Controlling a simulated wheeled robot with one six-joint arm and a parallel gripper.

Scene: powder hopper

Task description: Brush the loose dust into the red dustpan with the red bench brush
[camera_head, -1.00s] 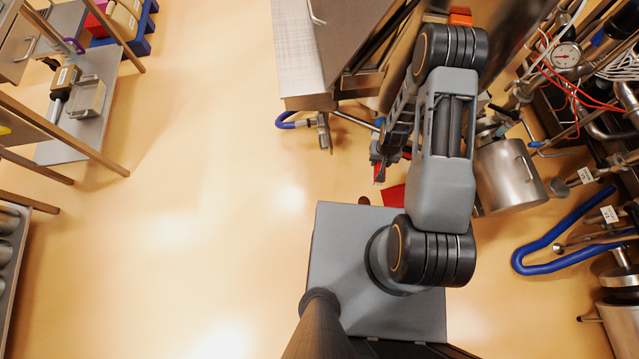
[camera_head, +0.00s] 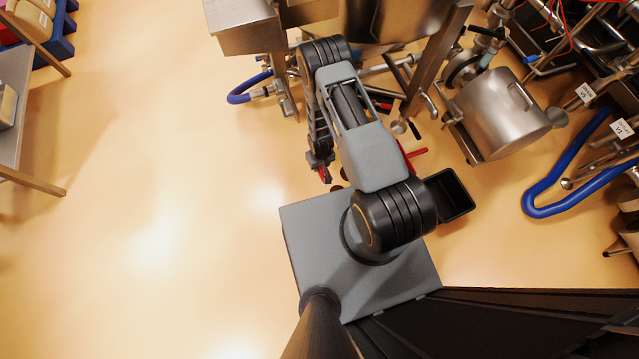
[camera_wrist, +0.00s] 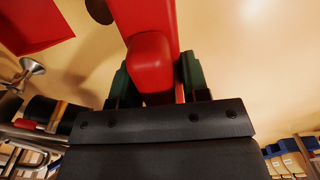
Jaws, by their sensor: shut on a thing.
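My gripper (camera_wrist: 155,78) is shut on the red bench brush (camera_wrist: 147,22), with a dark green finger on each side of it. The brush's bristles do not show. In the head view my gripper (camera_head: 320,165) is low over the floor, left of my arm, with a bit of red brush at its tip. The red dustpan (camera_wrist: 32,22) lies on the floor at the upper left of the wrist view, apart from the brush. In the head view only a red part (camera_head: 417,153) shows beside my arm. A dark brown patch (camera_wrist: 99,10), apparently the dust, lies between pan and brush.
A black open tub (camera_head: 450,195) stands right of my arm. A steel pot (camera_head: 500,115) and a blue hose (camera_head: 560,190) are farther right. The floor (camera_head: 150,220) at left is clear.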

